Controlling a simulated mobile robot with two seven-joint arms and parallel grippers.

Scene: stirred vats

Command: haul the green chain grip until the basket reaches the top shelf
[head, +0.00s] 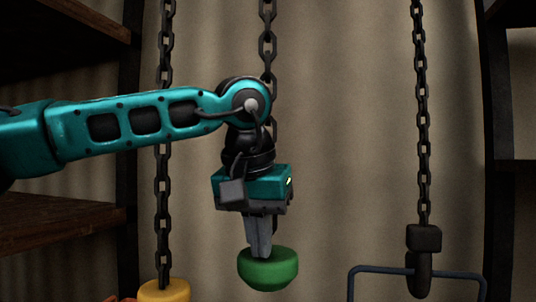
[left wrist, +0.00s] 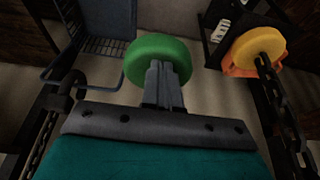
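The green chain grip (head: 267,270) hangs at the bottom centre of the head view, on the middle dark chain (head: 268,40). My left gripper (head: 259,248) points straight down at it. Its two fingers are close together and their tips meet the middle of the grip's top. In the left wrist view the fingers (left wrist: 165,84) lie over the centre of the green disc (left wrist: 143,63); what is between them is mostly hidden. The blue-grey basket (left wrist: 108,22) shows at the upper left there; in the head view only its wire handle (head: 380,267) shows. My right gripper is not in view.
A yellow grip (head: 165,291) hangs on the left chain (head: 163,195), with something orange under it. The right chain (head: 422,120) ends in a dark hook block (head: 424,238) at the basket handle. Wooden shelves (head: 60,220) stand left; dark posts stand on both sides.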

